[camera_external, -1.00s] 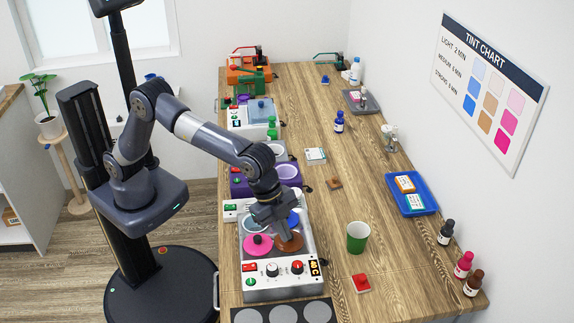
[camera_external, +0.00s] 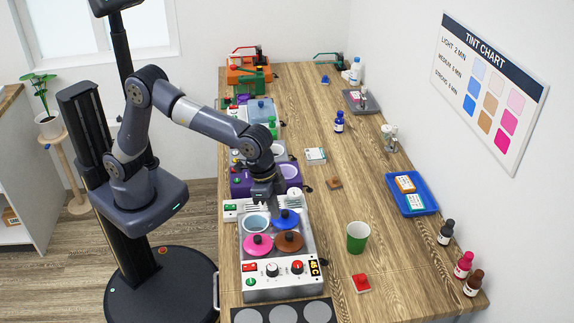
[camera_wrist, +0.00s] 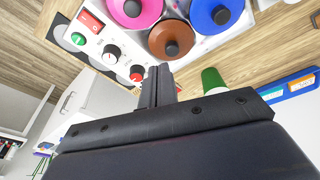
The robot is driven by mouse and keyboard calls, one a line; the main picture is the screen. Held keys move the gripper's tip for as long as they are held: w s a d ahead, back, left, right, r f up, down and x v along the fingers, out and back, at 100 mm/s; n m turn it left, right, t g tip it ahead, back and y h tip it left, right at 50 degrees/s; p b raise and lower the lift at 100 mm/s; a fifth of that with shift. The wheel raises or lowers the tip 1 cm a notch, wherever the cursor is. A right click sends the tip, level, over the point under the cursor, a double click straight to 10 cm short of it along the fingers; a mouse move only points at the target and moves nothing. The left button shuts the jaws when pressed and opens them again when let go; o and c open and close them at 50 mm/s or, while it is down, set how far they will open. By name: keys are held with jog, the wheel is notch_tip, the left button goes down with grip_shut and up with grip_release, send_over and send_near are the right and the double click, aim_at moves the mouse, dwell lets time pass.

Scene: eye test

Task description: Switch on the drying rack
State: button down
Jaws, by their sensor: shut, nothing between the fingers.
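What looks like the drying rack (camera_external: 252,204) is a low white unit with pale upright slots, behind the tint bath. A small green switch (camera_external: 230,207) is on its left front; its position is too small to tell. My gripper (camera_external: 266,203) points down at the rack, between the switch and the slots, and hides part of it. I cannot tell whether it touches. In the wrist view my gripper (camera_wrist: 158,72) has its fingers together with nothing between them. The rack is not recognisable in the wrist view.
The tint bath (camera_external: 283,283) stands in front, with knobs, a red switch and pink, blue and brown lids. A purple unit (camera_external: 240,183) stands just behind the rack.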

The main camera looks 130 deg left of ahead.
jog(key=s+a+n+g, duration=0.2)
jog(key=s+a+n, duration=0.3)
jog(key=s+n, duration=0.6)
jog(key=n+g+h, duration=0.1)
jog(key=n+g, duration=0.1)
jog(key=n, duration=1)
send_over(226, 206)
jog(key=w+a, duration=0.1)
jog(key=w, duration=0.1)
jog(key=shift+s+a, duration=0.2)
jog(key=shift+s, duration=0.05)
jog(key=f, duration=0.9)
jog(key=s+d+f+p, duration=0.1)
jog(key=f, duration=0.3)
jog(key=shift+s+d+f, duration=0.1)
jog(key=shift+f, duration=0.3)
jog(key=shift+s+f, duration=0.1)
jog(key=shift+f, duration=0.1)
